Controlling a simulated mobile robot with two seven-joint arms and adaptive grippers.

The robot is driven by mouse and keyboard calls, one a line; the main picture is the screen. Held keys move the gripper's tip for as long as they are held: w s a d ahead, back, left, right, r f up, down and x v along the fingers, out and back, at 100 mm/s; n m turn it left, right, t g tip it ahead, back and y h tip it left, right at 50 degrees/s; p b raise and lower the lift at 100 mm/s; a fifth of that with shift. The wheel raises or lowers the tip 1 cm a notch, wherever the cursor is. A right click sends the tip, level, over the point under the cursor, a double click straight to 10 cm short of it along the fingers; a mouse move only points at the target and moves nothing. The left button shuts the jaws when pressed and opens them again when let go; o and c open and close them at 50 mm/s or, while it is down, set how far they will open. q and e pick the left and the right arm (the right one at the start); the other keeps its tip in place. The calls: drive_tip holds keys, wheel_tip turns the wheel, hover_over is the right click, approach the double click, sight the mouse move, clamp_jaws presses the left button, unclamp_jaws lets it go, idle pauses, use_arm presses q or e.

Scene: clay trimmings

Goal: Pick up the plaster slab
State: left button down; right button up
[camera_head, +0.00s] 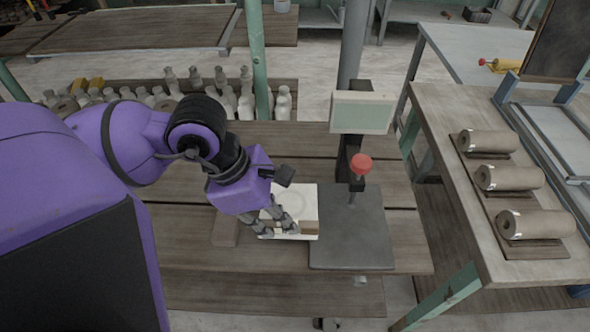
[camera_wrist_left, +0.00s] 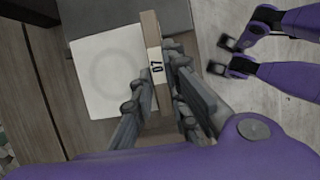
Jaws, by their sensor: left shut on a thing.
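The plaster slab (camera_head: 304,196) is a white square plate with a faint round mark, on the wooden table beside a dark grey plate. In the wrist view the slab (camera_wrist_left: 101,72) has a brown strip with a white "07" label along its right edge. My left gripper (camera_head: 280,231) is over the slab's near side. In the wrist view its fingers (camera_wrist_left: 157,97) are shut on that strip, one at each side. The fingers hide part of the slab. I cannot tell whether the slab is clear of the table. My right gripper is not in view.
The grey plate (camera_head: 350,250) carries a post with a pale box (camera_head: 362,112) and a red knob (camera_head: 360,164), close to the slab's right. A small brown block (camera_head: 225,231) lies left of it. Bottles (camera_head: 230,95) stand behind. Brown rolls (camera_head: 510,178) lie on the right table.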

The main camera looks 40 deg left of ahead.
use_arm(q)
drive_tip(key=shift+s+a, duration=0.7)
drive_tip(key=shift+a, duration=0.35)
drive_tip(key=shift+s+a, duration=0.7)
drive_tip(key=shift+a, duration=0.35)
drive_tip(key=shift+r, duration=0.1)
